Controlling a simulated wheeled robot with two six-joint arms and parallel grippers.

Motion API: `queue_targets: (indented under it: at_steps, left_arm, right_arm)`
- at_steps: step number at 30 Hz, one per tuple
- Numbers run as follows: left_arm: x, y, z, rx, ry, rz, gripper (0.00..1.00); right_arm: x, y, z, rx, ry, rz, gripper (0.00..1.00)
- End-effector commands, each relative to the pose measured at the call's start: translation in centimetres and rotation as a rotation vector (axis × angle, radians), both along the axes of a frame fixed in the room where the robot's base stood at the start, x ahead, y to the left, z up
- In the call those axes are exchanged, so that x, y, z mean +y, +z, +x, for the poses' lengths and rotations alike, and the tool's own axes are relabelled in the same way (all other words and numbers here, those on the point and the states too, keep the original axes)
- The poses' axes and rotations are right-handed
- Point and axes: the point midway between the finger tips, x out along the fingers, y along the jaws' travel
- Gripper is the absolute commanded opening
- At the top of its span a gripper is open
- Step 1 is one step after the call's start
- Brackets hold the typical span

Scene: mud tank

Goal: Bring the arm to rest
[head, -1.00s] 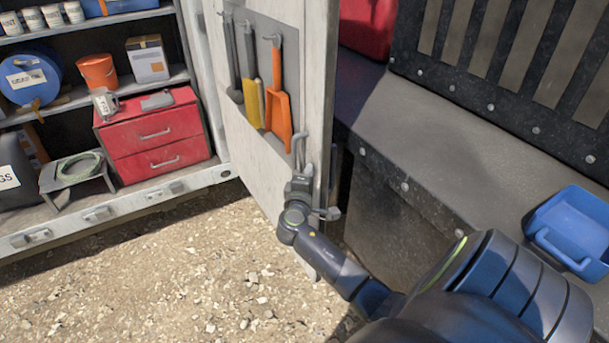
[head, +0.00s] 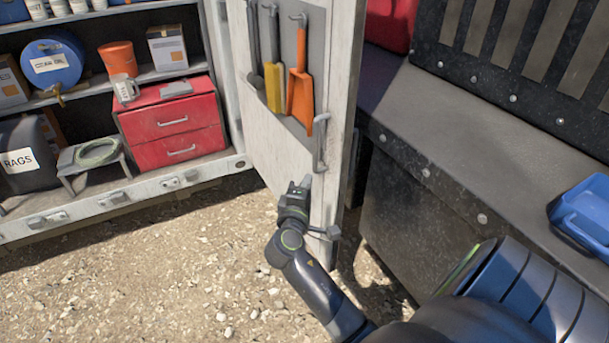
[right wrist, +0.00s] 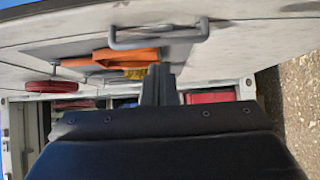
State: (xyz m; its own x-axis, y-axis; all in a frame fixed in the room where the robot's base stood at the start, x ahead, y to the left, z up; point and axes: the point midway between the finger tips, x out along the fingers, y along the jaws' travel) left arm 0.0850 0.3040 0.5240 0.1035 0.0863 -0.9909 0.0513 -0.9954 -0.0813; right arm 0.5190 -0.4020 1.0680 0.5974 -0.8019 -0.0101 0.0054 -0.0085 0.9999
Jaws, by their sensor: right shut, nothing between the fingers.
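My right gripper (head: 303,186) is shut and empty in the head view. It is in front of the lower part of the open white cabinet door (head: 268,155), below and left of the door's grey handle (head: 321,143), and apart from that handle. In the right wrist view the shut fingers (right wrist: 158,84) show at the middle, with the handle (right wrist: 158,36) above them. My left gripper is not in view.
The open cabinet holds a red drawer box (head: 172,122), a blue drum (head: 52,64) and an orange bucket (head: 118,57). An orange scoop (head: 300,85) hangs on the door. A grey ledge with a blue tray (head: 585,215) lies right. Gravel (head: 150,270) is clear.

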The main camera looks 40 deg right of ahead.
Motion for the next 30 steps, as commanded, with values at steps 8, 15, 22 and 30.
queue_targets:
  at_steps: [8,15,22,30]
  left_arm:
    - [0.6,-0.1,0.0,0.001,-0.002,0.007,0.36]
    - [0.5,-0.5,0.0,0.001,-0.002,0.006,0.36]
    - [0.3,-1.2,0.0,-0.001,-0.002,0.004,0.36]
    - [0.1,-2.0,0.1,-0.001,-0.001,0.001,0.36]
  right_arm:
    - [0.3,0.0,-0.2,0.001,0.000,-0.001,0.00]
    - [0.8,-7.6,0.4,0.103,0.075,0.106,0.00]
    - [2.6,-24.6,-2.7,0.291,0.171,0.422,0.00]
    - [5.4,-41.9,-13.8,0.426,0.107,0.852,0.00]
